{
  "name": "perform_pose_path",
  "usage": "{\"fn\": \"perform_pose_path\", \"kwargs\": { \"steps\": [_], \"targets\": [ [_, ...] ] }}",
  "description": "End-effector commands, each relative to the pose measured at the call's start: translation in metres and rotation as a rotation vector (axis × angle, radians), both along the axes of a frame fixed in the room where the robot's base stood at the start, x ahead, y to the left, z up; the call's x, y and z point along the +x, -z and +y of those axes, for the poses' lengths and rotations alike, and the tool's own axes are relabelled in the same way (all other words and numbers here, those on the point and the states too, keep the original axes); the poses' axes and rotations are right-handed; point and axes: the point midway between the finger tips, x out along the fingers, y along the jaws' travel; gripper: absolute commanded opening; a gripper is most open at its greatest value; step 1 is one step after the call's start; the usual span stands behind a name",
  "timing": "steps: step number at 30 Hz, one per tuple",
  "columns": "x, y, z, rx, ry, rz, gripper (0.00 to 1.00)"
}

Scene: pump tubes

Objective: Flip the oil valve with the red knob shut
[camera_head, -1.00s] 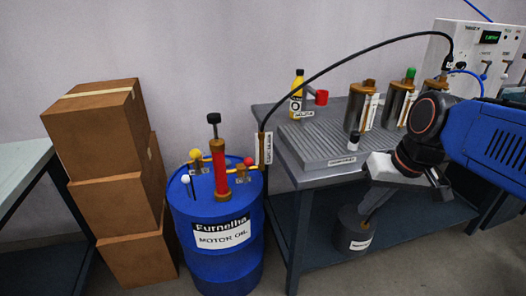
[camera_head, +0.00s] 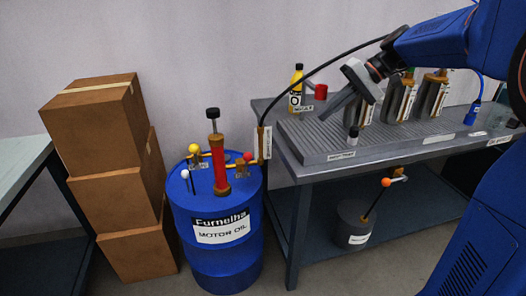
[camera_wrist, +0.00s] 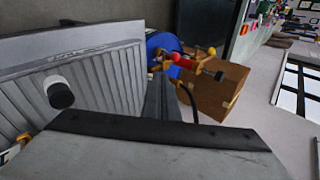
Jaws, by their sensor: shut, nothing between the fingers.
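The oil valve's red knob (camera_head: 248,157) sits on a brass fitting on top of the blue motor oil drum (camera_head: 205,245), right of the red pump tube (camera_head: 219,165). A yellow knob (camera_head: 194,149) is on the fitting left of the tube. My gripper (camera_head: 330,115) is shut and empty, above the ribbed tray on the table, up and to the right of the red knob and apart from it. In the wrist view, the shut fingers (camera_wrist: 160,100) point toward the drum (camera_wrist: 157,43), whose pump and knobs show small beyond the fingertips.
The grey ribbed tray (camera_head: 315,145) on the table holds several metal canisters. A black hose (camera_head: 325,70) arches from the drum's right side over the table. Stacked cardboard boxes (camera_head: 110,180) stand left of the drum. A black can (camera_head: 352,222) with an orange knob (camera_head: 386,182) is below.

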Motion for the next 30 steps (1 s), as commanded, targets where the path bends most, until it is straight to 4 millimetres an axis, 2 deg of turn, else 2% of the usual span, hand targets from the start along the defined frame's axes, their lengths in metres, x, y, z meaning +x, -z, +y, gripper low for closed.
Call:
{"fn": "perform_pose_path", "kwargs": {
  "steps": [3, 10, 30],
  "targets": [
    [0.010, -0.002, -0.001, 0.024, -0.006, 0.001, 0.00],
    [0.011, 0.008, 0.012, 0.030, -0.010, 0.002, 0.00],
    [0.007, 0.088, 0.097, 0.028, -0.011, 0.003, 0.00]
  ]
}}
